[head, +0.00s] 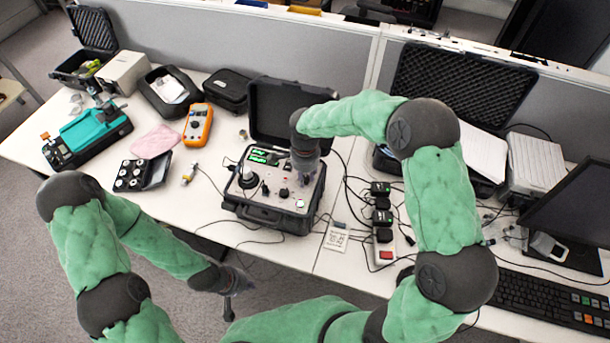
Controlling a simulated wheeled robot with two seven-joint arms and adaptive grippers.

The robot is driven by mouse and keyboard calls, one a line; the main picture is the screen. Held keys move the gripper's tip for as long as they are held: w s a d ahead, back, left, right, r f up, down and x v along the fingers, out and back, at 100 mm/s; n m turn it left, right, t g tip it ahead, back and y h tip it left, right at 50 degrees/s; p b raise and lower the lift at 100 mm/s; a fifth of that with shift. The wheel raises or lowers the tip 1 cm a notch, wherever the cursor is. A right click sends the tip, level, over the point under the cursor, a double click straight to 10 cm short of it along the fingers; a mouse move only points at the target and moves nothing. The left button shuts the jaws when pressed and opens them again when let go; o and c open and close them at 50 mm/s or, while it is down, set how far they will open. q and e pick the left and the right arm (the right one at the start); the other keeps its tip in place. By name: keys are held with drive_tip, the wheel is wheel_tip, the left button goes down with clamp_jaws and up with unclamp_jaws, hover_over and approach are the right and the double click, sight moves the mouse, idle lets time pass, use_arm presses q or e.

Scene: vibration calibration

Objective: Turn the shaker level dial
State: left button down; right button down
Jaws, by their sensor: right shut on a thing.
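The shaker unit (262,214) is an open black case with a light grey panel, standing on the white table near the middle. My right gripper (304,178) points down at the panel's right side, shut on a small part there. I take this to be the shaker level dial, which the gripper hides. My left gripper (229,308) hangs empty in front of the table edge, over the floor; its finger opening is too small to judge.
An orange multimeter (198,125), a black case of round pieces (143,173) and a teal device (90,130) lie left. A power strip (383,225) with cables stands right of the unit. A keyboard (550,300) and monitor (580,205) are far right. The unit's raised lid (275,105) stands behind.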

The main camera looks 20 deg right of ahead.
drive_tip(key=n, duration=0.6)
drive_tip(key=shift+n+p, duration=0.3)
drive_tip(key=shift+p, duration=0.05)
drive_tip(key=n+p, duration=0.1)
drive_tip(key=n, duration=0.5)
drive_tip(key=n+p, duration=0.2)
drive_tip(key=n, duration=0.4)
drive_tip(key=shift+n, duration=0.4)
drive_tip(key=n+p, duration=0.2)
drive_tip(key=n, duration=0.4)
drive_tip(key=shift+n, duration=0.3)
drive_tip(key=c, duration=1)
unclamp_jaws()
